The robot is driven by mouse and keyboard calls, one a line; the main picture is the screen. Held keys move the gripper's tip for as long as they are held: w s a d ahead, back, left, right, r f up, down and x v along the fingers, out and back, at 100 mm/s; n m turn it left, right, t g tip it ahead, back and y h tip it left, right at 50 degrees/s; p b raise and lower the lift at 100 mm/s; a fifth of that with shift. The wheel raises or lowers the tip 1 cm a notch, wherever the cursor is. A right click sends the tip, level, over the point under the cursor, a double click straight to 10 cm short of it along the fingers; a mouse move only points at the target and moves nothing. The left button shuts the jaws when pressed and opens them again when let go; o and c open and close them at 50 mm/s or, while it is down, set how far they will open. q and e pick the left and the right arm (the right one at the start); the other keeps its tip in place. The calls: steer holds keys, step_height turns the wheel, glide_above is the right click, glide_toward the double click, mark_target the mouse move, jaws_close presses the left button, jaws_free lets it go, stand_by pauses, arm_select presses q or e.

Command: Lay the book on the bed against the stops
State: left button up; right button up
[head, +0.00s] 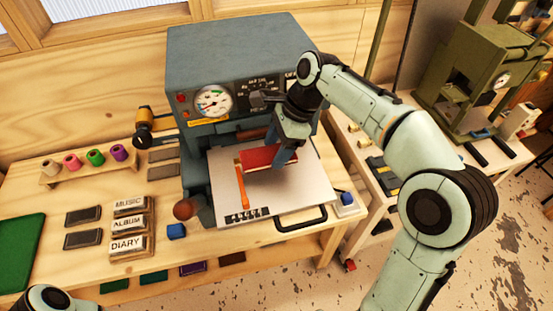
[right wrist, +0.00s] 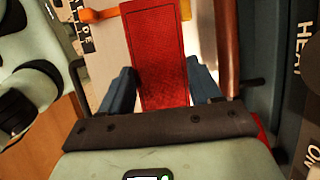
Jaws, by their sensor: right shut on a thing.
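The red book (head: 272,157) is over the pale bed (head: 300,195) of the grey press. My right gripper (head: 284,156) is shut on it from above; in the right wrist view the blue fingers (right wrist: 162,88) stand on either side of the red cover (right wrist: 163,50). An orange stop (head: 242,188) runs along the bed's left side, close to the book's left end; it also shows in the right wrist view (right wrist: 98,15). A brown bar (right wrist: 232,40) runs beside the book. I cannot tell whether the book touches bed or stops. My left gripper is out of view.
The press housing (head: 240,60) with its gauge (head: 213,101) rises behind the bed. A black handle (head: 302,222) sticks out in front. The bed's front right is clear.

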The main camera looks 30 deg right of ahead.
step_height(320, 180, down, 4)
steer(key=shift+w+r+b, duration=0.1)
steer(key=shift+b, duration=0.3)
steer(key=shift+f, duration=0.3)
steer(key=o, duration=1.1)
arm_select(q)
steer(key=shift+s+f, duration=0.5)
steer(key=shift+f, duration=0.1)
arm_select(e)
steer(key=shift+r, duration=0.1)
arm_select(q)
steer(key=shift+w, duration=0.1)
arm_select(e)
steer(key=shift+r, duration=0.1)
